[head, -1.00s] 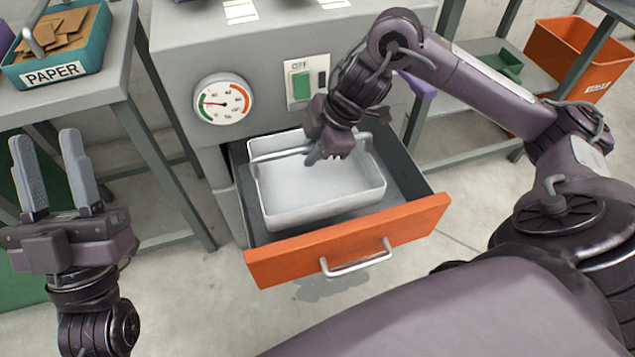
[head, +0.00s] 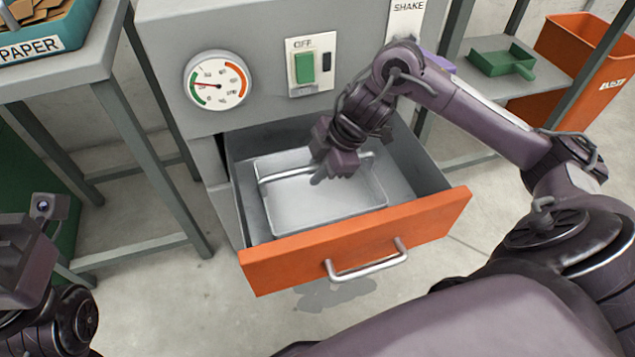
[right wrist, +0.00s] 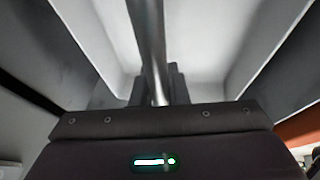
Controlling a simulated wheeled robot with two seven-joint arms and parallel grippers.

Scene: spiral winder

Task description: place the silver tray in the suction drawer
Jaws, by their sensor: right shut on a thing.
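The silver tray (head: 325,205) sits low inside the open drawer (head: 430,215) of the grey cabinet, its rim below the drawer's top edges. I cannot tell whether it touches the drawer floor. My right gripper (head: 330,175) is shut on the tray's bar handle, which spans the tray. In the right wrist view the handle (right wrist: 150,50) runs to between the fingers (right wrist: 172,88), with the pale tray interior (right wrist: 205,40) beyond. My left gripper shows only in part at the left edge; its fingers are out of view.
The orange drawer front has a metal handle (head: 368,262). Above are a round gauge (head: 217,82) and a green switch (head: 305,68) marked OFF. A paper bin (head: 35,30) stands on a side table at left. A green scoop (head: 500,60) and an orange bin (head: 590,65) are at right.

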